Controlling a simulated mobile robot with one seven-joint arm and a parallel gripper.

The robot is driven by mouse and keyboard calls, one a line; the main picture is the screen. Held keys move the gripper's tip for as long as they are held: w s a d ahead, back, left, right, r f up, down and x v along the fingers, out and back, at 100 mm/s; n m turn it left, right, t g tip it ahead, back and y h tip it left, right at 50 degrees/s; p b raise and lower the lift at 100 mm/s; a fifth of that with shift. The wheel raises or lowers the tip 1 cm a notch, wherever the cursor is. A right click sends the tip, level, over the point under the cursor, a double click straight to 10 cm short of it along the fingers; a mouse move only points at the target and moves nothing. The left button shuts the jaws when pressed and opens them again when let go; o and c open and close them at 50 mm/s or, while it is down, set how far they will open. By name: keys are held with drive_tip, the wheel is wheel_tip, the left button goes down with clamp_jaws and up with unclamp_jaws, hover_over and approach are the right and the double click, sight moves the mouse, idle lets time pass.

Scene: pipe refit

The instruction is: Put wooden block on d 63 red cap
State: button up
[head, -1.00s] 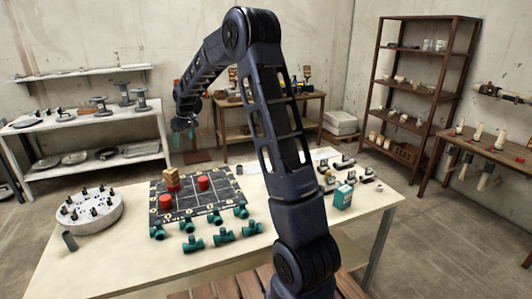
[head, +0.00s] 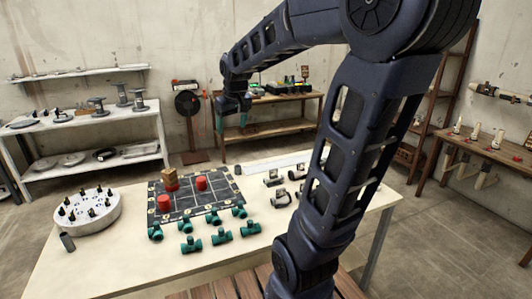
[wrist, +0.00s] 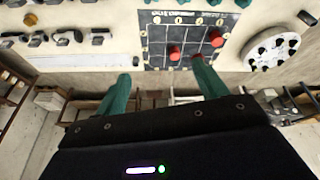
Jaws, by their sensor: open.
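The wooden block (head: 170,177) stands at the far left part of the dark marked board (head: 226,193) in the head view. One red cap (head: 201,183) stands right of the block; another red cap (head: 163,202) stands nearer to me at the board's left. Both caps also show in the wrist view, the first (wrist: 174,54) near the middle and the second (wrist: 216,40) to its right. I cannot read size labels on them. My gripper (wrist: 160,66) is open and empty, its green fingers apart, raised beyond the board's far edge.
Several green pipe fittings (head: 222,236) line the board's near side. A round white tray (head: 88,224) with dark pegs is at left, beside a dark grey cylinder (head: 67,242). Grey clamps (head: 280,198) lie at right. The table front is clear.

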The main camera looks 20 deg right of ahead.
drive_tip(key=s+d+f+m, duration=0.1)
drive_tip(key=s+d, duration=0.1)
drive_tip(key=s, duration=0.7)
drive_tip(key=s+d+f+m, duration=0.1)
drive_tip(key=s+d+f, duration=0.1)
drive_tip(key=s, duration=0.7)
drive_tip(key=shift+d+f+m+t, duration=0.3)
drive_tip(key=shift+d+m, duration=0.1)
drive_tip(key=shift+d, duration=0.1)
